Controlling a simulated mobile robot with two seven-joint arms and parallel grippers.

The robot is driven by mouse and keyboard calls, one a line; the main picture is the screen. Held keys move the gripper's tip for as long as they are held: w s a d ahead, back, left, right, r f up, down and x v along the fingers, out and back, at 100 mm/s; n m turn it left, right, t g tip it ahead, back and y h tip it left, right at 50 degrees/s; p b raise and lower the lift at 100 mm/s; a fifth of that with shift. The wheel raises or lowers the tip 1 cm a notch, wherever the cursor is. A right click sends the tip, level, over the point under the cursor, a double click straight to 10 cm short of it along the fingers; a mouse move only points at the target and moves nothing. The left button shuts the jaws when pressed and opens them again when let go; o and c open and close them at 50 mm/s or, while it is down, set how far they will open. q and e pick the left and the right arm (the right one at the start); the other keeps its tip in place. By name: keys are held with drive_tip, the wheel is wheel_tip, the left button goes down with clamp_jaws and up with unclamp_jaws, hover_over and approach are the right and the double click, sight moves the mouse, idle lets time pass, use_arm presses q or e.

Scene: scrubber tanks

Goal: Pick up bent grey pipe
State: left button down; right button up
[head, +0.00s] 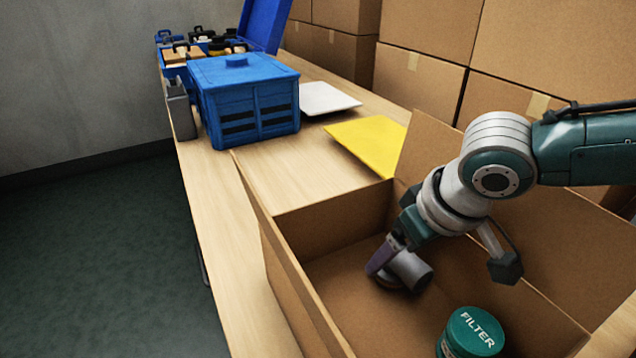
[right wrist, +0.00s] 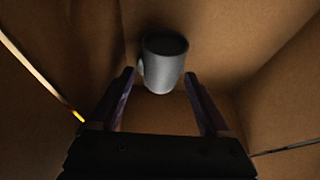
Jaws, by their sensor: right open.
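The bent grey pipe (head: 412,270) lies on the floor of the open cardboard box (head: 290,222). In the right wrist view the pipe (right wrist: 163,66) shows its dark round opening, with its near end between the two fingertips. My right gripper (head: 378,262) reaches down into the box, right at the pipe, and partly hides it in the head view. In the right wrist view my right gripper (right wrist: 159,76) has its fingers spread on either side of the pipe. I cannot tell whether either finger touches it. My left gripper is not in view.
A green filter can (head: 474,332) stands in the box near the front. Beyond the box, a yellow panel (head: 368,138), a white panel (head: 326,98) and a blue lidded crate (head: 246,92) sit on the wooden table (head: 222,250). Stacked cartons (head: 420,82) stand behind.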

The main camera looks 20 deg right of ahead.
drive_tip(key=c, duration=1)
drive_tip(key=shift+r, duration=0.15)
drive_tip(key=shift+c, duration=0.2)
